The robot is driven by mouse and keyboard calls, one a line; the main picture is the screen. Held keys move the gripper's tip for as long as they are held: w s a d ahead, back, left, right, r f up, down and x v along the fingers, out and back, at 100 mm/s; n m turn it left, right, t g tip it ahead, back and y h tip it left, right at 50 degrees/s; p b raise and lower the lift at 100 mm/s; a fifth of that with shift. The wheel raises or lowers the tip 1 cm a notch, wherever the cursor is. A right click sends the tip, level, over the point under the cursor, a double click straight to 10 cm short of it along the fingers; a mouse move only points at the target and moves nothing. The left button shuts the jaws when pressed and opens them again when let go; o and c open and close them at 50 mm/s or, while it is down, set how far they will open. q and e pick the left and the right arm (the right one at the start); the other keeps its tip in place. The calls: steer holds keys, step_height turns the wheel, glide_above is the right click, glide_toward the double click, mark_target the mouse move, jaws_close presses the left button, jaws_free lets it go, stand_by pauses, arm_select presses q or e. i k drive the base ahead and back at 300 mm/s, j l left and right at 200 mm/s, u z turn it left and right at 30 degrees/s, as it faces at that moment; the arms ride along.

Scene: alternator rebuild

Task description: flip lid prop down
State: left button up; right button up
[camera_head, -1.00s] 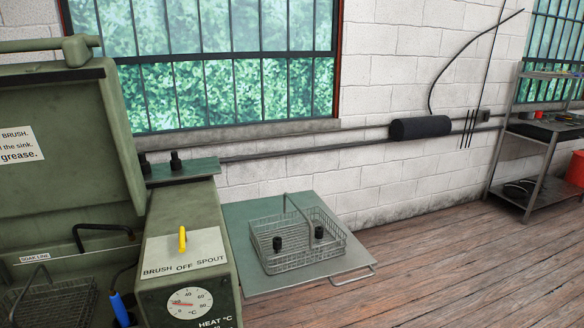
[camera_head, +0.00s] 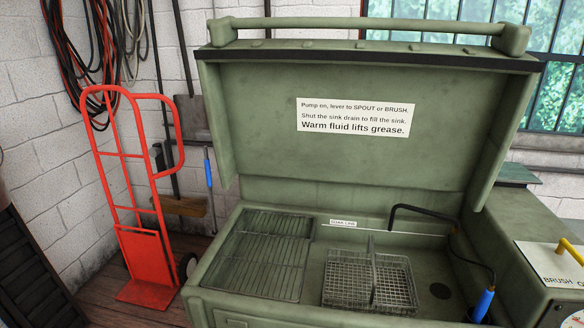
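The green lid (camera_head: 360,165) of the parts washer stands raised above its sink in the head view, with a handle bar (camera_head: 370,24) along its top edge. A thin upright rod with a blue sleeve (camera_head: 209,170) shows just left of the lid. I cannot tell whether it is the lid prop or whether it touches the washer. No part labelled as a prop shows. Neither of my grippers is in view.
The sink holds a wire rack (camera_head: 262,260) and a wire basket (camera_head: 372,283). A black spout (camera_head: 425,213) and a blue-handled brush (camera_head: 484,303) are at the right. A yellow lever (camera_head: 572,251) sits on the right housing. A red hand truck (camera_head: 140,262) stands at the left.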

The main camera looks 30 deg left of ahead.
mark_target(207, 162)
steer(key=j+u, duration=0.15)
steer(key=j, duration=0.35)
steer(key=i+j+u, duration=0.1)
steer(key=j, duration=0.35)
steer(key=j+u, duration=0.15)
steer(key=j, duration=0.35)
steer(key=i+j+u, duration=0.15)
steer(key=j, duration=0.35)
steer(key=i+j+u, duration=0.1)
steer(key=i+j, duration=0.3)
steer(key=i, duration=0.2)
